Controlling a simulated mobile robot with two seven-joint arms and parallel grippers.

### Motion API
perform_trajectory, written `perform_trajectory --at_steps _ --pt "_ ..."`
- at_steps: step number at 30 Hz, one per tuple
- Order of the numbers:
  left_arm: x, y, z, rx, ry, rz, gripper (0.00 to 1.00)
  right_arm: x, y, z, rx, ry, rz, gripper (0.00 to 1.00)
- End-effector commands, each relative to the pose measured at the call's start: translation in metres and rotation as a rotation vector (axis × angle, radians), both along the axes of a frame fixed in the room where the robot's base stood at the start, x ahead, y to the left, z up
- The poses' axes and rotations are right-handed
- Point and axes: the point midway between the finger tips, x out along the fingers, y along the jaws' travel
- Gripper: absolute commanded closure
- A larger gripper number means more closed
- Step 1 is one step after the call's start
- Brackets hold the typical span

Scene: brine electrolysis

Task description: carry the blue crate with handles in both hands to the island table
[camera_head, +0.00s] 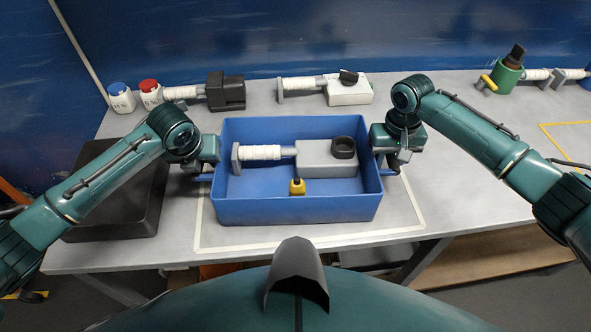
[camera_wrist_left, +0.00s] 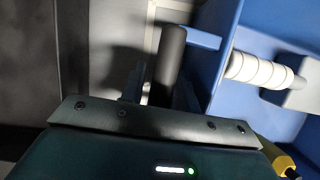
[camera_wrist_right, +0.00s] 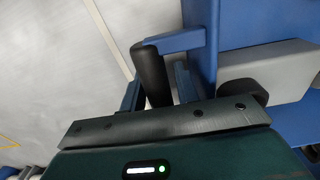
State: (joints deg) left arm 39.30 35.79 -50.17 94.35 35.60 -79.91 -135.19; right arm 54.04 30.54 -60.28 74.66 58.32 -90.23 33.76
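The blue crate (camera_head: 298,211) sits on the grey table inside a pale taped outline. It holds a grey device with a white-wrapped rod and a black ring (camera_head: 343,147), and a small yellow piece (camera_head: 297,187). My left gripper (camera_head: 207,172) is at the crate's left side. In the left wrist view the black bar of the left handle (camera_wrist_left: 170,55) stands between its fingers, with a small gap. My right gripper (camera_head: 388,165) is at the right side. In the right wrist view the black right handle bar (camera_wrist_right: 150,72) lies between its parted fingers. I cannot identify the island table.
A black tray (camera_head: 120,215) lies left of the crate. Behind stand two bottles, blue-capped (camera_head: 121,97) and red-capped (camera_head: 150,93), a black device (camera_head: 226,91), a white device (camera_head: 348,92) and a green holder (camera_head: 506,76). The tabletop right of the crate is largely clear.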

Motion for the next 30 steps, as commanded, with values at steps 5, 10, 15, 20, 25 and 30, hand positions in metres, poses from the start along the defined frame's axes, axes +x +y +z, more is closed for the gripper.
perform_trajectory --at_steps 5,10,15,20,25,30 --pt "0.0013 -0.0002 -0.0039 0.000 0.001 -0.001 0.69 0.0000 0.0001 -0.0044 0.000 0.000 0.000 0.69" --pt "0.0013 -0.0001 -0.0037 0.000 0.000 0.000 0.69 0.0000 0.0002 -0.0042 0.000 0.000 0.000 0.69" --pt "0.0013 0.0001 -0.0035 0.000 0.000 0.000 0.81 0.0000 0.0003 -0.0039 0.000 0.000 0.000 0.81" --pt "0.0013 0.0002 -0.0032 0.001 0.000 0.000 0.94 0.0000 0.0002 -0.0037 0.000 0.000 0.000 0.94" --pt "0.0014 0.0003 -0.0031 0.001 0.000 0.000 1.00 0.0001 0.0000 -0.0036 0.000 0.000 -0.001 1.00" --pt "0.0014 0.0004 -0.0030 0.001 0.000 0.000 1.00 0.0001 -0.0002 -0.0034 0.000 0.000 -0.001 1.00"
